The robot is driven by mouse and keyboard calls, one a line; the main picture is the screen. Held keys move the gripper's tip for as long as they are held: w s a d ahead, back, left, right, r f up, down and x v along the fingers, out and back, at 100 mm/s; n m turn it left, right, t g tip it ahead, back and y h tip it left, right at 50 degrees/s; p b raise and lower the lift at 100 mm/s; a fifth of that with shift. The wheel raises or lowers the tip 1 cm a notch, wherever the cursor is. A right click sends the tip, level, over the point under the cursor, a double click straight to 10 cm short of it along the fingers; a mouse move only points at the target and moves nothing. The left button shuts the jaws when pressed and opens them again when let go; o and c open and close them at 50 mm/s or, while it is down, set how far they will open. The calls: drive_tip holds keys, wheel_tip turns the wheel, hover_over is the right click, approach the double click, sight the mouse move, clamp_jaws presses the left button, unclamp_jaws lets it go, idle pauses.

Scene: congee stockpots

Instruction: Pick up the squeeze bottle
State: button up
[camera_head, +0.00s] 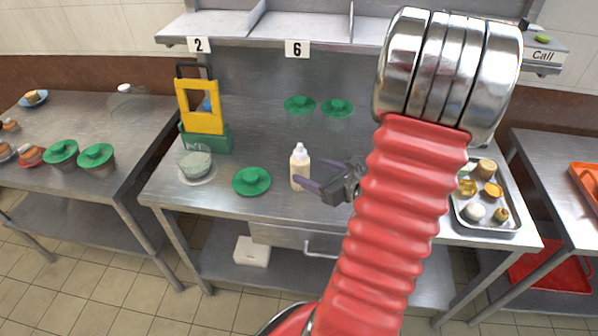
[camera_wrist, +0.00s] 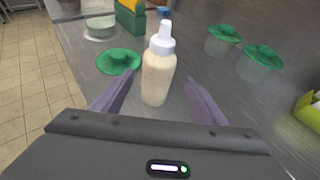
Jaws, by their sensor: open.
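The squeeze bottle (camera_head: 300,168) is cream-coloured with a white cap and stands upright on the steel table near its front. It also shows in the wrist view (camera_wrist: 158,76), between and beyond the two purple fingers. My gripper (camera_head: 308,186) is open, with its fingers pointing left toward the bottle's lower part in the head view. In the wrist view my gripper (camera_wrist: 158,100) has a finger on each side of the bottle, with visible gaps. I cannot tell how far the fingertips reach alongside it.
Two more green lids (camera_head: 337,108) are at the back. A metal tray (camera_head: 487,204) of food sits right. A shelf (camera_head: 340,32) hangs above.

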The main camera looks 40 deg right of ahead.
sight(307, 170)
drive_tip(key=shift+x, duration=2.15)
drive_tip(key=shift+w+a, duration=0.1)
drive_tip(key=shift+w, duration=0.05)
drive_tip(key=shift+x, duration=2.45)
drive_tip(key=shift+a, duration=0.15)
drive_tip(key=shift+c, duration=0.2)
drive_tip(key=c, duration=0.8)
